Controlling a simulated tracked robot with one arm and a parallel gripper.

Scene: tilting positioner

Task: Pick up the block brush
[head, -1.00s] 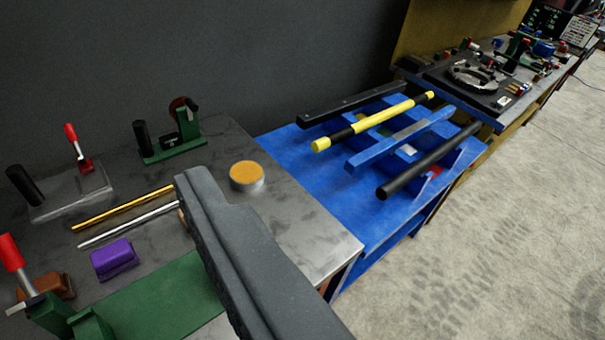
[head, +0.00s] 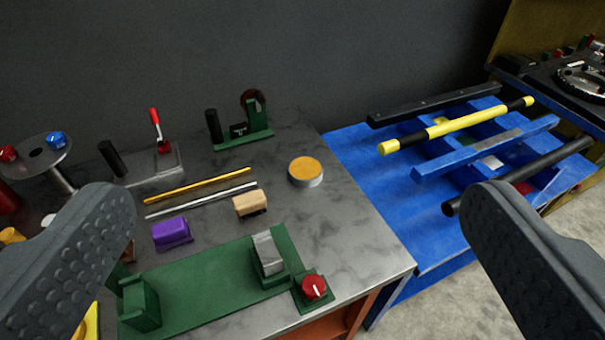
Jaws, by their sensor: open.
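A small tan block (head: 250,204) with a darker underside lies on the grey metal bench top (head: 345,225), right of a purple block (head: 172,234). The tan block looks like the block brush, though its bristles are too small to make out clearly. My gripper (head: 300,197) is open and empty, its two dark fingers wide apart at the left and right of the picture. The tan block shows between the fingers, farther off on the bench and apart from them. The left finger hides part of the bench's left side.
A gold rod (head: 197,186) and a silver rod (head: 200,201) lie behind the blocks. A green fixture (head: 205,290) with a red knob (head: 314,287) stands in front. A round tin (head: 305,172) sits to the right. A blue rack (head: 385,205) with bars adjoins the bench.

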